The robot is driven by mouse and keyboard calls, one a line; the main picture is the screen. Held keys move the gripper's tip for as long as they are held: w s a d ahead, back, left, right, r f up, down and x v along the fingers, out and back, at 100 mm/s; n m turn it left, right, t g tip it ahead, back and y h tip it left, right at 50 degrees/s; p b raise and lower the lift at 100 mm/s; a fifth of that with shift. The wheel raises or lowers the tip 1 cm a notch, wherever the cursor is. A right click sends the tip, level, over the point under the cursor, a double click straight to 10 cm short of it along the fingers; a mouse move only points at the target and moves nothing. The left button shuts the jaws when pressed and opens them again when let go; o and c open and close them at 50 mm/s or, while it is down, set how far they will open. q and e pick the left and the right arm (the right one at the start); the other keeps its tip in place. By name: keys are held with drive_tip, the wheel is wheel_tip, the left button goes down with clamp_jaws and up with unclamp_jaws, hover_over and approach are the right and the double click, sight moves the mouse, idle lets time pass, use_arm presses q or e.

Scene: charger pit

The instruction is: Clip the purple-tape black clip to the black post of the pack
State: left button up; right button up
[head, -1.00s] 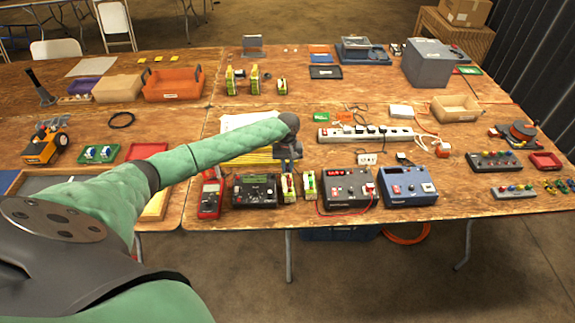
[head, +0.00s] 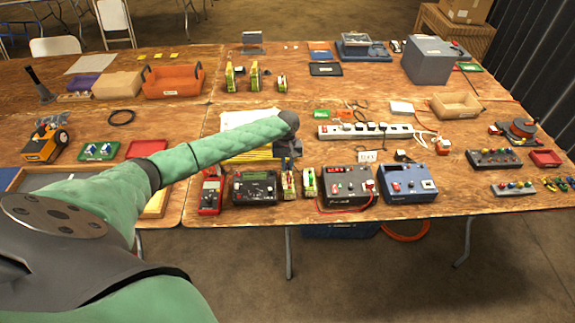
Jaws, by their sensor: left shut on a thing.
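My left gripper (head: 287,158) points down at the end of my green arm, just behind and above a small yellow-and-white pack (head: 288,186) in the front row. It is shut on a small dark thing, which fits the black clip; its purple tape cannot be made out. The pack stands upright, with red and green bits near its top. Its black post is too small or hidden, so I cannot tell whether the clip touches it. A similar pack (head: 309,183) stands just to the right. My right gripper is not in view.
A black meter box (head: 254,188) stands close left of the pack, with a red multimeter (head: 211,194) beyond. A dark charger box (head: 347,187) with a red lead and a blue box (head: 408,185) stand to the right. A white power strip (head: 366,131) lies behind.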

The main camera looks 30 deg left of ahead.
use_arm(q)
drive_tip(key=shift+f+p, duration=0.2)
drive_tip(key=shift+p, duration=1)
idle(1.5)
drive_tip(key=o, duration=0.8)
drive_tip(key=shift+o, duration=0.2)
drive_tip(key=shift+o, duration=1.1)
